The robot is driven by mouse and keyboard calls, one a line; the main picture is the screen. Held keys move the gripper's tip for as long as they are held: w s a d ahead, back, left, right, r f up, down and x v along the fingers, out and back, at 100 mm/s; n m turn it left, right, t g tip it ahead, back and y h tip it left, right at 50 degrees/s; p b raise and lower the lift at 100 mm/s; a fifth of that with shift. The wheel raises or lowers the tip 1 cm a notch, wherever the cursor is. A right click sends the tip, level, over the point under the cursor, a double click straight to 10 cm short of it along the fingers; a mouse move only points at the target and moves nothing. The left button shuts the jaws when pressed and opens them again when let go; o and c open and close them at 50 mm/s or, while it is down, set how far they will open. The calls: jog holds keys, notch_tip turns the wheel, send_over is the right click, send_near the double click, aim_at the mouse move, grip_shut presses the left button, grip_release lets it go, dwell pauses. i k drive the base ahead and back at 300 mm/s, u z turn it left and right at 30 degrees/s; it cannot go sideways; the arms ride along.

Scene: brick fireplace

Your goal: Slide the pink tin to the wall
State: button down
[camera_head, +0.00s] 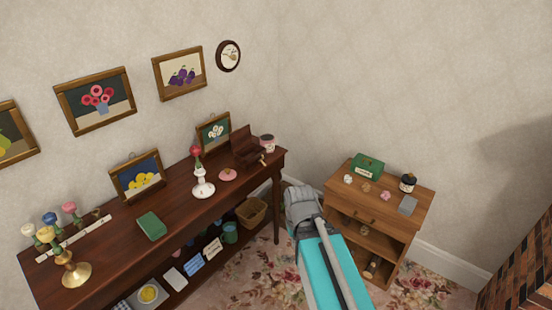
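A low round pink item (228,174), which looks like the pink tin, sits on the long dark wooden table (120,243), right of a white candlestick (203,187). A pale pinkish jar with a dark lid (267,143) stands at the table's far right corner, close to the wall (340,80). My gripper (298,192) is in front of the gap between the table and the small cabinet, apart from the pink item. It is seen from behind and its fingers are hidden, so its opening does not show.
A brown open box (247,146) stands behind the pink item, with framed pictures (213,132) nearby. A green book (151,226) lies left of it. The small cabinet (400,207) at right holds a green box (367,167) and small items. A brick edge (525,270) is at lower right.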

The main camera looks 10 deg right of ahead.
aim_at(267, 140)
jog(key=k, duration=0.7)
jog(key=z, duration=0.45)
jog(key=i, duration=2.05)
jog(key=u, duration=0.65)
